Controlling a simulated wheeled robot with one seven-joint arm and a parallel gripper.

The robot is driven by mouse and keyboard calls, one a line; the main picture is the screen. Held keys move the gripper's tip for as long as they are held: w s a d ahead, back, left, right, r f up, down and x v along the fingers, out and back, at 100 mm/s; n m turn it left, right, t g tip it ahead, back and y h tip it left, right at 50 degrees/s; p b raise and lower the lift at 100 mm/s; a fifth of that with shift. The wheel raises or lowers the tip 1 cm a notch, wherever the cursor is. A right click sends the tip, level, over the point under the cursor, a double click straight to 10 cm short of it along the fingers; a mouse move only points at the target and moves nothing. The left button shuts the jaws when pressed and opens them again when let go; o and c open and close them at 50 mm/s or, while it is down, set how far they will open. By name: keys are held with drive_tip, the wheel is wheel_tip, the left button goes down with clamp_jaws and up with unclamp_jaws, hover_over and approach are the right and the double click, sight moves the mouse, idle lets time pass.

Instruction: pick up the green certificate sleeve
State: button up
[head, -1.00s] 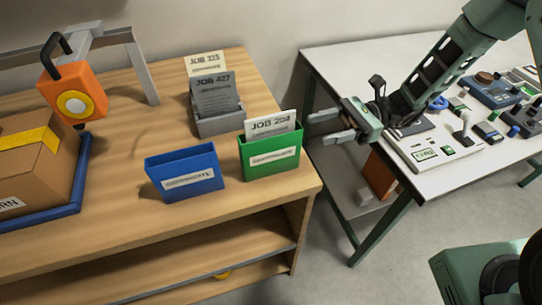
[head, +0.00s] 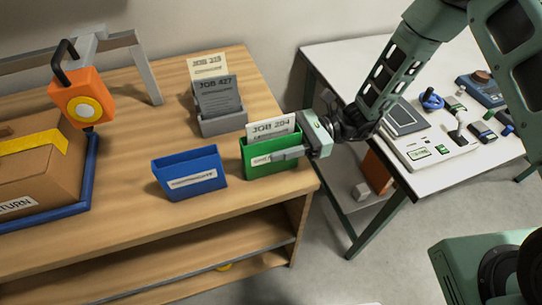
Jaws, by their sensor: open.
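The green certificate sleeve (head: 256,174) stands upright near the right edge of the wooden table, with a white JOB 204 card (head: 270,128) sticking out of its top. My gripper (head: 285,150) is at the sleeve's right end, coming in from the right. One finger shows in front of the sleeve's face, over part of its white label. The other finger is hidden, apparently behind the card and sleeve. The jaws are open. I cannot tell whether a finger touches the sleeve.
A blue sleeve (head: 190,172) stands just left of the green one. A grey holder (head: 222,122) with job cards stands behind. An orange device (head: 82,100) and a carton (head: 38,170) are at left. A white table (head: 345,62) with instruments is at right.

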clamp_jaws()
drive_tip(key=shift+r, duration=0.15)
